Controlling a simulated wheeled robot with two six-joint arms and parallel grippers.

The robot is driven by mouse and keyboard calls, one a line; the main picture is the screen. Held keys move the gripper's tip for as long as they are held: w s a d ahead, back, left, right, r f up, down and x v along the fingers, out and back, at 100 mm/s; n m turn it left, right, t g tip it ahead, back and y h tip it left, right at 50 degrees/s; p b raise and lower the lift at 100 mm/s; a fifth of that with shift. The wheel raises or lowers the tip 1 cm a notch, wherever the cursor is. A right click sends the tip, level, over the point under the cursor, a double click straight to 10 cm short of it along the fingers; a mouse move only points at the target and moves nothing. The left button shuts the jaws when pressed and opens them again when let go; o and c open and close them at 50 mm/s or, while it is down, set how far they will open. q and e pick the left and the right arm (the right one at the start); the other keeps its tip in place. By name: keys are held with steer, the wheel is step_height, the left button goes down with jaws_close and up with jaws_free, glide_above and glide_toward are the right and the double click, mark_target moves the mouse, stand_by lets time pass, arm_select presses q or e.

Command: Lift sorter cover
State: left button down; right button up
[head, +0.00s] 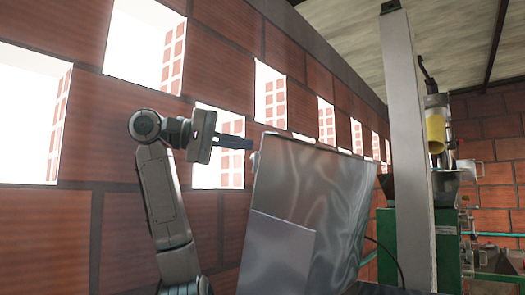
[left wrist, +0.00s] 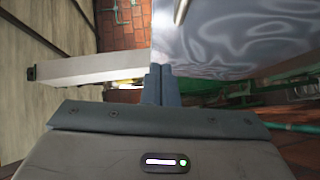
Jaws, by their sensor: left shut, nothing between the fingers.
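The sorter cover appears to be the large shiny metal housing (head: 322,185) in the middle of the head view, standing with tilted sides. It also fills the upper right of the left wrist view (left wrist: 235,38). My left gripper (head: 248,143) is shut and empty, its fingers pointing right at the housing's upper left edge. In the left wrist view its closed fingers (left wrist: 160,72) overlap the lower left corner of the metal; I cannot tell whether they touch it. A metal bar (left wrist: 181,10), perhaps a handle, shows at the top there. My right gripper is not in view.
A brick wall (head: 105,125) with bright openings runs along the left, close behind my left arm. A grey post (head: 405,140) stands right of the housing. Green machinery with a yellow cylinder (head: 435,133) stands beyond it.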

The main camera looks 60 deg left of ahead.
mark_target(311, 149)
arm_select(q)
steer(key=w+d+p, duration=0.1)
steer(key=w+d, duration=0.1)
steer(key=d, duration=0.1)
steer(key=w+d+f+p, duration=0.1)
steer(key=w+d, duration=0.2)
steer(key=w+d+p, duration=0.1)
steer(key=w+d, duration=0.2)
steer(key=shift+f, duration=0.2)
steer(key=shift+s+d+r, duration=0.1)
steer(key=shift+d, duration=0.35)
steer(key=shift+w+a, duration=0.25)
steer(key=shift+a, duration=0.1)
steer(key=d+p, duration=0.2)
steer(key=w+d+p, duration=0.1)
steer(key=shift+d+f+m+g+y, duration=0.3)
steer(key=shift+d+f+m+g, duration=0.05)
steer(key=shift+d+m+g, duration=0.05)
steer(key=shift+d+f, duration=0.15)
steer(key=shift+d, duration=0.05)
steer(key=shift+a, duration=0.25)
